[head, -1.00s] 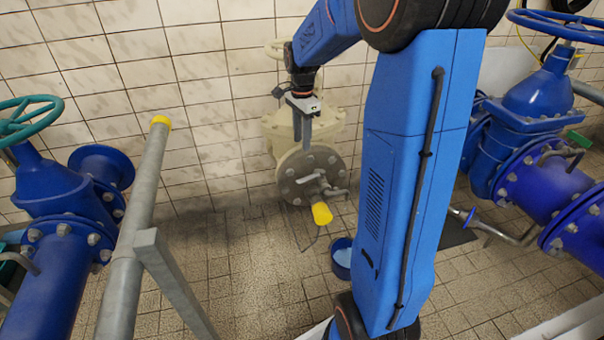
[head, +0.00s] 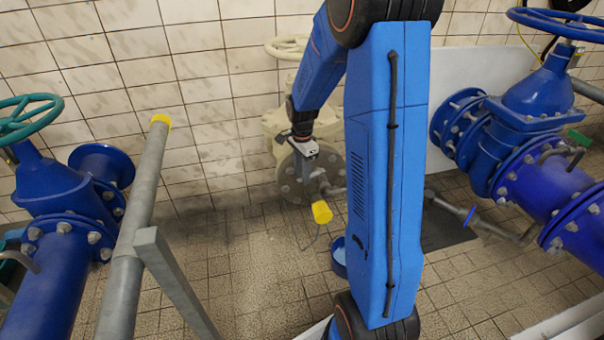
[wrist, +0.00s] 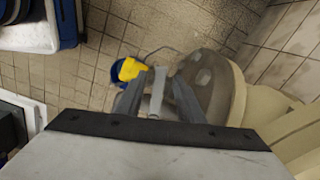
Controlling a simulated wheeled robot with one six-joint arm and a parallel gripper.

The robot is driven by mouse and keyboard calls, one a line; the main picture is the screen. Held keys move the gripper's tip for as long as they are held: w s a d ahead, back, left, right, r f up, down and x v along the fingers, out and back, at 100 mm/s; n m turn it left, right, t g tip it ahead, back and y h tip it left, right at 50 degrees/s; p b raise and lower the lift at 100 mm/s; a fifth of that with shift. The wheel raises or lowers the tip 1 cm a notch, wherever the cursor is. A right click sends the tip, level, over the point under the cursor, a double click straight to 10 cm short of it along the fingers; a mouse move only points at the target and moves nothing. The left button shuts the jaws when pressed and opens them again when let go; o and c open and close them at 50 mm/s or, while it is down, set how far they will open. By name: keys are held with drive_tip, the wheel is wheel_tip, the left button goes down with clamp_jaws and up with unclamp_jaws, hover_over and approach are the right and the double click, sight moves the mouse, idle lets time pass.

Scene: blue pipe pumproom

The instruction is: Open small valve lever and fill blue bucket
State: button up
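A small tap with a yellow end (head: 321,212) sticks out from the round grey flange on the cream valve body (head: 278,125). The small grey lever (wrist: 157,92) stands between the two fingers of my gripper (wrist: 157,97) in the wrist view, with a visible gap on each side. My gripper (head: 309,172) is open and points down in front of the flange in the head view. The blue bucket (head: 338,262) stands on the floor below the tap, partly hidden behind my arm.
A large blue pipe with a valve (head: 550,175) stands at right, and another blue valve with a green handwheel (head: 28,118) at left. A grey rail (head: 140,220) runs between. A dark mat (head: 445,225) lies on the tiled floor. Floor left of the bucket is clear.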

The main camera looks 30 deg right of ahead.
drive_tip(key=shift+f, duration=0.2)
clamp_jaws()
drive_tip(key=shift+w+d+m, duration=0.15)
drive_tip(key=shift+w+m, duration=0.5)
drive_tip(key=shift+m, duration=0.2)
drive_tip(key=shift+w+d+m, duration=0.1)
drive_tip(key=shift+w+m, duration=0.5)
drive_tip(key=shift+m, duration=0.25)
unclamp_jaws()
wheel_tip(320, 180, up, 18)
drive_tip(key=shift+f, duration=0.25)
